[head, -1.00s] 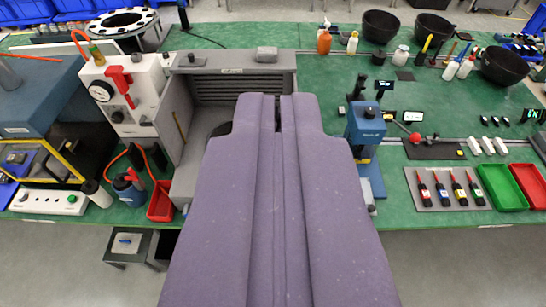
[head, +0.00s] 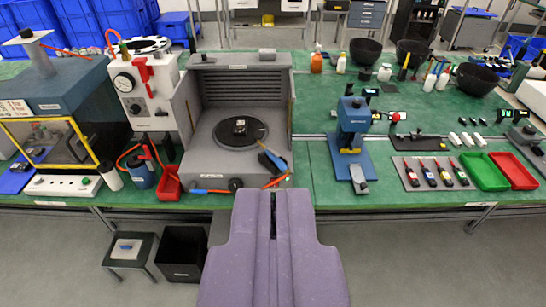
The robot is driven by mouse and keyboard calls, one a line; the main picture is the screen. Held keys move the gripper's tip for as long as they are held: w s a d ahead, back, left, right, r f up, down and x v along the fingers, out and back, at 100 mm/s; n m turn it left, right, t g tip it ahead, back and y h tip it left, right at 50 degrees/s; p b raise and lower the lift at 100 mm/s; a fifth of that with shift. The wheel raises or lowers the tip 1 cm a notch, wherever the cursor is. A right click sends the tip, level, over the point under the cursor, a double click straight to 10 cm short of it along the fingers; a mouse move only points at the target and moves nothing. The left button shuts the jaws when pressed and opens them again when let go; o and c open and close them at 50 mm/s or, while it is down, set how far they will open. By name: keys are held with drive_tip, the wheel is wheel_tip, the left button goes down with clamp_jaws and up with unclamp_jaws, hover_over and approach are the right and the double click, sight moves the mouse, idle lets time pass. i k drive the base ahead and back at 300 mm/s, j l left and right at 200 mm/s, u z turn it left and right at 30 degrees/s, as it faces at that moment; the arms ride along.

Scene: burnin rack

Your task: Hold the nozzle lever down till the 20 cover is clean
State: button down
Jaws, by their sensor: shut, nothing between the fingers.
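A grey booth (head: 238,58) with a slatted back stands at the table's front edge. On its round dark turntable (head: 222,143) sits a small dark part with a pale top (head: 240,127), likely the 20 cover; its cleanness is too small to tell. A blue air nozzle (head: 270,161) with an orange hose (head: 276,181) rests at the booth's front right corner. Its lever cannot be made out clearly. My purple gripper (head: 273,200) is shut and empty, below the booth's front edge in the picture, apart from nozzle and cover.
A blue press (head: 352,130) stands right of the booth. A white gauge panel (head: 142,88) with a red handle and a red bin (head: 171,183) are at its left. A black bin (head: 182,253) and a stool (head: 130,253) stand on the floor.

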sight(272, 151)
drive_tip(key=i, duration=1.95)
